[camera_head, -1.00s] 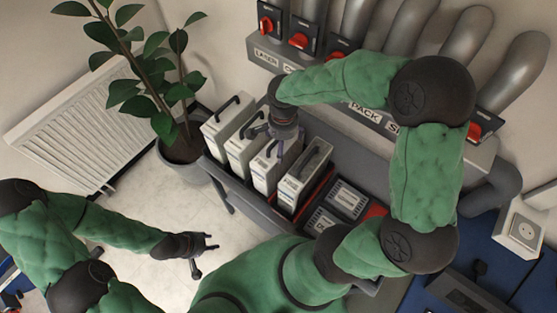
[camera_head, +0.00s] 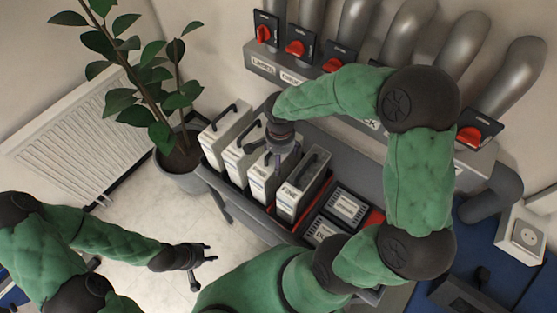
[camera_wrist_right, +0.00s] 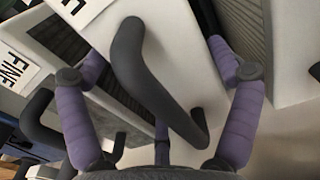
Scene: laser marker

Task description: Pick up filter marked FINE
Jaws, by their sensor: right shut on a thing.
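Several white filters with dark handles stand in a row in a grey bin; the third from the left (camera_head: 263,180) is under my right gripper (camera_head: 277,165). In the right wrist view, the fingers of my right gripper (camera_wrist_right: 160,115) are around the dark handle (camera_wrist_right: 150,80) of a white filter (camera_wrist_right: 185,60). Its label (camera_wrist_right: 80,10) is cut off at the top edge, with only an F readable. A neighbouring filter's label reads FINE (camera_wrist_right: 14,68). My left gripper (camera_head: 202,266) is open and empty above the floor, left of the bin.
The bin's rim (camera_head: 228,190) encloses the filters closely. Flat dark labelled boxes (camera_head: 345,205) lie to their right. Grey pipes with red valve handles (camera_head: 300,48) rise behind. A potted plant (camera_head: 160,95) and a radiator (camera_head: 70,140) stand left; the floor there is clear.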

